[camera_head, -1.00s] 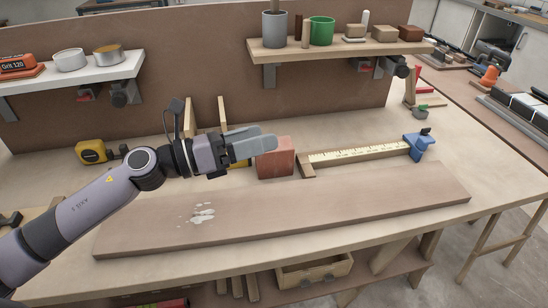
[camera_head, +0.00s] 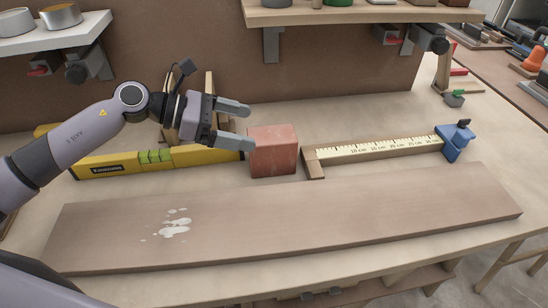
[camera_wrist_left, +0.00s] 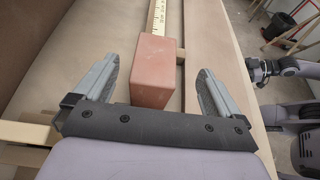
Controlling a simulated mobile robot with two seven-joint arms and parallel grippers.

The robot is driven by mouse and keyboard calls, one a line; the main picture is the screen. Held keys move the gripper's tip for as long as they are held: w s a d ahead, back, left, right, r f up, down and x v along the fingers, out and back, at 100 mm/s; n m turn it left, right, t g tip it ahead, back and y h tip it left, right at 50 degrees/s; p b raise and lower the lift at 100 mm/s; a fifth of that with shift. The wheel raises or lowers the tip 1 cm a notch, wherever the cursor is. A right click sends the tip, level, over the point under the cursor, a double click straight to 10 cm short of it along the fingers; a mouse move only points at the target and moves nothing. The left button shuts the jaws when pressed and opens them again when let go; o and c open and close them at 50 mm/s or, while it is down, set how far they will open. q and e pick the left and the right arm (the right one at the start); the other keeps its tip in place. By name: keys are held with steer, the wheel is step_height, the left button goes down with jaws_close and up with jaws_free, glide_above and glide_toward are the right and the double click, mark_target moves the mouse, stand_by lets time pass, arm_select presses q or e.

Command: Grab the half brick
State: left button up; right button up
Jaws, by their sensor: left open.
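The half brick (camera_head: 273,150) is a reddish block standing on the workbench, between the yellow spirit level and the wooden measuring jig. My left gripper (camera_head: 248,125) is open and empty, just left of the brick in the head view, with its fingers pointing right toward it. In the left wrist view, the brick (camera_wrist_left: 153,72) lies ahead between the two spread fingers (camera_wrist_left: 155,85), with visible gaps on both sides. I cannot tell from the pictures how far the fingertips reach along it. My right gripper is not seen in the head view.
A yellow level (camera_head: 118,163) lies left of the brick. The measuring jig (camera_head: 375,150) with a blue stop (camera_head: 454,142) is right of it. A long board (camera_head: 330,215) with white spots lies in front. Shelves (camera_head: 345,14) hang on the back panel.

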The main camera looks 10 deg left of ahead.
mark_target(265, 134)
arm_select(q)
step_height(265, 134, down, 2)
steer(key=shift+w+f+b, duration=0.1)
steer(key=shift+b, duration=0.35)
steer(key=shift+w+d+f, duration=0.1)
steer(key=shift+d, duration=0.35)
steer(key=p+x, duration=0.1)
steer(key=x, duration=0.4)
steer(key=shift+w, duration=0.25)
steer(key=shift+w+d+f, duration=0.15)
steer(key=shift+d+f, duration=0.05)
steer(key=shift+d, duration=0.25)
steer(key=c, duration=1.7)
steer(key=shift+w+r, duration=0.1)
steer(key=shift+r, duration=0.15)
jaws_close()
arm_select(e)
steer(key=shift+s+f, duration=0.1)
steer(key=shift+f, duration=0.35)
